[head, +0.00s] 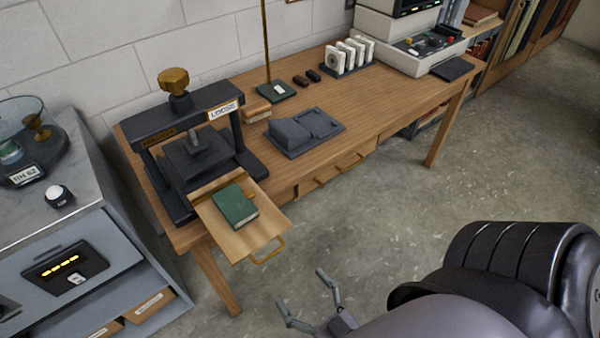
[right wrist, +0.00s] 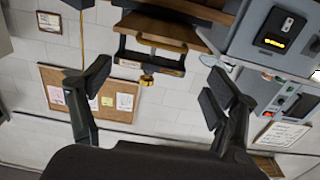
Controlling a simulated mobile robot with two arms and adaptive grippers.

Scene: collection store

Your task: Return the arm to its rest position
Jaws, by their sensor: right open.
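My right gripper (head: 301,287) is open and empty in the head view. It hangs over the bare floor in front of the wooden table (head: 395,100), apart from everything. In the right wrist view its two fingers (right wrist: 158,82) stand wide apart with nothing between them. My right arm fills the lower right of the head view. My left gripper is in neither view.
A black press (head: 180,128) stands on the table's left end. Its wooden board (head: 262,236) juts over the front edge, bearing a green book (head: 235,205). A grey cabinet (head: 85,235) stands left. Floor (head: 370,215) in front of the table is clear.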

